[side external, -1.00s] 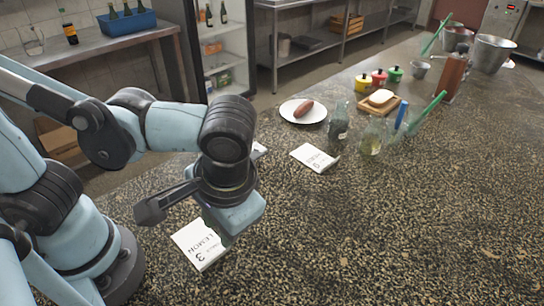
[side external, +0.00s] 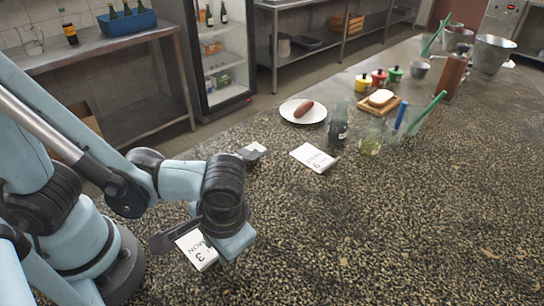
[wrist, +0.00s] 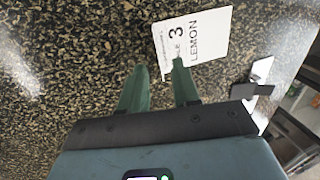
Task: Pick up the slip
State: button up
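A white slip (side external: 193,252) printed "3" and "LEMON" lies on the speckled counter close to my base, partly hidden behind my arm in the side view. In the wrist view the slip (wrist: 210,38) lies ahead of the fingers, towards the upper right. My gripper (wrist: 159,66) has two green fingers standing apart with bare counter between them. The right fingertip overlaps the slip's lower left corner in the picture; whether it touches cannot be told. In the side view the gripper (side external: 226,257) points down beside the slip, its fingers mostly hidden.
Another white slip (side external: 314,157) lies farther along the counter. A dark holder with white paper (side external: 250,152) sits behind my wrist. A plate with a sausage (side external: 302,110), a dark glass bottle (side external: 338,124) and a flask (side external: 371,138) stand beyond. The counter's right side is clear.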

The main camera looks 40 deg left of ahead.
jog(key=shift+x, duration=1.2)
grip_shut()
